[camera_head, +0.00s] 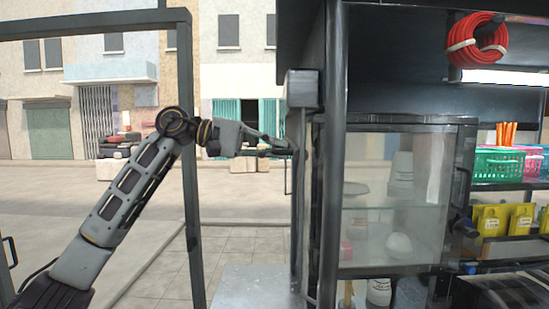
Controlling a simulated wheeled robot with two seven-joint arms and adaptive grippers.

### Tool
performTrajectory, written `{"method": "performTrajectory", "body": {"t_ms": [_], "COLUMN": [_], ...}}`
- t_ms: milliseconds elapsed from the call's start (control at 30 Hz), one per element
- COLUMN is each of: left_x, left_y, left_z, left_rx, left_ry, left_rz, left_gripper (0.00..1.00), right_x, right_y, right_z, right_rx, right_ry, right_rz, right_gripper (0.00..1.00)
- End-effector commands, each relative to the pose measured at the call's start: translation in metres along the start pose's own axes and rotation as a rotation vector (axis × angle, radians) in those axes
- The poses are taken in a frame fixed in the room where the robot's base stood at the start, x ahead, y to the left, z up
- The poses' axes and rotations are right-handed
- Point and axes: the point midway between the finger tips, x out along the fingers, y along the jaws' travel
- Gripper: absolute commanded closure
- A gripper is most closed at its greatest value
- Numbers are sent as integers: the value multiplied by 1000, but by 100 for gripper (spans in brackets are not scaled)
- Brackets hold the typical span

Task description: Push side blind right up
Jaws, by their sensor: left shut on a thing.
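My left gripper (280,148) reaches in from the left, its fingers pointing right. It is shut at the near edge of a narrow dark upright panel (298,200) on the stall's left side. This panel looks like the side blind, seen almost edge-on, though I cannot tell for sure. The fingertips overlap its edge, and the exact part they grip is too small to make out. My right gripper is not in view.
A dark post (333,150) stands just right of the panel, before a glass cabinet (390,195). A red hose coil (477,40) hangs at upper right; a green basket (499,164) sits below. A dark open frame (192,230) stands at left. Paved ground lies between.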

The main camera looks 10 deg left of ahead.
Motion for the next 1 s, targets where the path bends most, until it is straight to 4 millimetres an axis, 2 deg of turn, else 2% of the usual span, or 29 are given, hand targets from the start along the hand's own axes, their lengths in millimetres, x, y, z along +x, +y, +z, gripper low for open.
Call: {"method": "performTrajectory", "body": {"t_ms": [33,200,600,633,800,1000], "left_x": [-2,-4,-4,-4,-3,-3], "left_y": [8,14,15,15,14,14], "left_z": [0,0,0,0,0,0], "left_rx": [3,2,1,1,1,1], "left_ry": [1,2,2,2,2,1], "left_rz": [4,4,3,3,2,1], "left_gripper": [100,100,100,88,68,68], "right_x": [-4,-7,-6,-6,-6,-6], "right_y": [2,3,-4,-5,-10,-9], "right_z": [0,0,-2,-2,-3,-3], "right_rx": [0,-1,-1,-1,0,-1], "right_ry": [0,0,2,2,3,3], "right_rz": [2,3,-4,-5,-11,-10], "right_gripper": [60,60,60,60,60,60]}}
